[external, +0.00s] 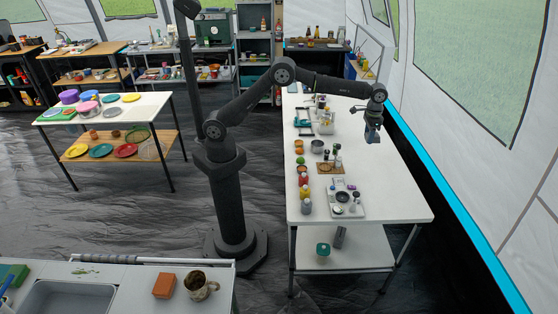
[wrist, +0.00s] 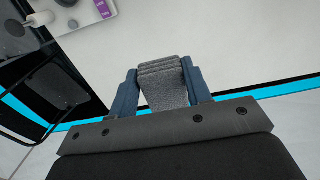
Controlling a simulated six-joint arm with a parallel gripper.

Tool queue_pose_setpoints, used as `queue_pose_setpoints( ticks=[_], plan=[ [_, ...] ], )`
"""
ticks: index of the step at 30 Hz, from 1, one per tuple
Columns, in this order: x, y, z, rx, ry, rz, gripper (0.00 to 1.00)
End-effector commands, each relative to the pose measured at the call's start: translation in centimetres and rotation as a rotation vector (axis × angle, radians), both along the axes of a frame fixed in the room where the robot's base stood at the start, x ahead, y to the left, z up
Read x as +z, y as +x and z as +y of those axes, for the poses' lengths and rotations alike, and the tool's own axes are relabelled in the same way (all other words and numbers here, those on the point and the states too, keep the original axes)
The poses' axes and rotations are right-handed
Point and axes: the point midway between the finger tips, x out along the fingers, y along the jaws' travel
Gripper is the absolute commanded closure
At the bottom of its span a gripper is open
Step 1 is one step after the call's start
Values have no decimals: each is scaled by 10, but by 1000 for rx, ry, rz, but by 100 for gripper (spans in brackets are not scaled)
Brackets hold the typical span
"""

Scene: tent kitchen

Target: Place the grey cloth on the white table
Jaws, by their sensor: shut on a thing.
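My gripper (external: 372,126) is held above the right side of the long white table (external: 405,196) in the external view. In the wrist view my gripper (wrist: 163,88) has its two blue-grey fingers closed on either side of the grey cloth (wrist: 166,88). The cloth is folded in several layers at its top edge. In the external view the cloth is too small to tell clearly from the gripper. The white table top also shows in the wrist view (wrist: 225,35), beyond the cloth.
Trays, bottles and cups line the left side of the long table, including a tray (external: 361,211) near its front; its right side is mostly bare. The tent wall (external: 470,165) runs close along the right. Another white-topped table (external: 150,106) with plates stands at left.

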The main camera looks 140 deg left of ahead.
Motion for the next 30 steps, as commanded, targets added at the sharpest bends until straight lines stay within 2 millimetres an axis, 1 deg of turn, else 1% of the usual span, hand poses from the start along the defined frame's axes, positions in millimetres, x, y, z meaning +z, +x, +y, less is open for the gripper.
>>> queue_pose_setpoints(
  ticks=[1, 9, 12, 15, 20, 23, 26, 30],
  plan=[
    [-13, 1, -3, -4, -5, 6, 77],
    [-70, 1, -3, -4, -4, 6, 77],
    [-88, 1, -3, -4, -4, 5, 77],
    [-97, 1, -3, -4, -3, 3, 77],
    [-101, 1, -1, -4, -3, 3, 77],
    [-108, -2, 10, -2, -4, 4, 77],
    [-121, -7, 31, 0, -4, 4, 77],
    [-141, -15, 63, -1, -4, 4, 77]
  ],
)
